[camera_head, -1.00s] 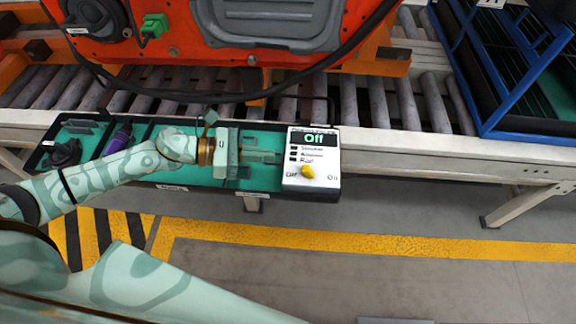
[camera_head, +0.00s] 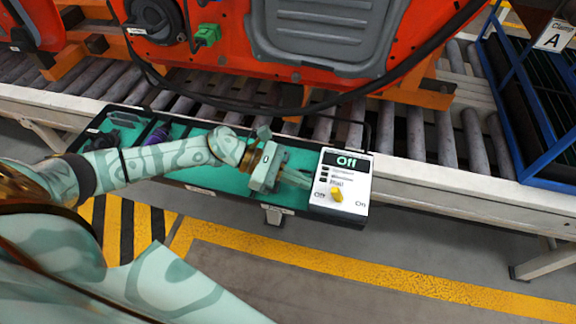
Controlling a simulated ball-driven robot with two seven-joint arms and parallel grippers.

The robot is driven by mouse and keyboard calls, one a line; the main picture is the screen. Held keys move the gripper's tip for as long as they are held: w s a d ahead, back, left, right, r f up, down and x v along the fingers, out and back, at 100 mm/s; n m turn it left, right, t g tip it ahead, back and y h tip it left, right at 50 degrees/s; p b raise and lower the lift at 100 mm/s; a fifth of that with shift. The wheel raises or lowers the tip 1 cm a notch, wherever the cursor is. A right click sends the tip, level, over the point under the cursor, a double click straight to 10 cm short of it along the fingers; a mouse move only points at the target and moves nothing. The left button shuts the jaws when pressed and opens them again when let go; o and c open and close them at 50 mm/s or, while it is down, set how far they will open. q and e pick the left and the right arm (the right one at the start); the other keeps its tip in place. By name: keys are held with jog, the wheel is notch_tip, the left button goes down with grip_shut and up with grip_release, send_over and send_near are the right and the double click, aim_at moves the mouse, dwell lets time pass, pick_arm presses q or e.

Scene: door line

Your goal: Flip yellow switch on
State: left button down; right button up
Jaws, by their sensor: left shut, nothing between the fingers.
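The yellow switch (camera_head: 336,195) sits low on the face of a white control box (camera_head: 348,171). My left gripper (camera_head: 306,181) is shut and empty. Its fingertips point right, at the left edge of the box, a little left of the switch and level with its upper part. I cannot tell whether they touch the box. My right gripper is not in view.
The box stands at the right end of a teal-lined tray (camera_head: 200,178) holding a purple item (camera_head: 158,136). A roller conveyor (camera_head: 430,135) with an orange machine (camera_head: 290,40) lies behind. A blue rack (camera_head: 515,90) stands at right. The floor in front is clear.

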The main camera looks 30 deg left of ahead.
aim_at(316, 194)
pick_arm(q)
jog(key=shift+x, duration=2.3)
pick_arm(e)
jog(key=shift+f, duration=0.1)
pick_arm(q)
jog(key=shift+r, duration=0.1)
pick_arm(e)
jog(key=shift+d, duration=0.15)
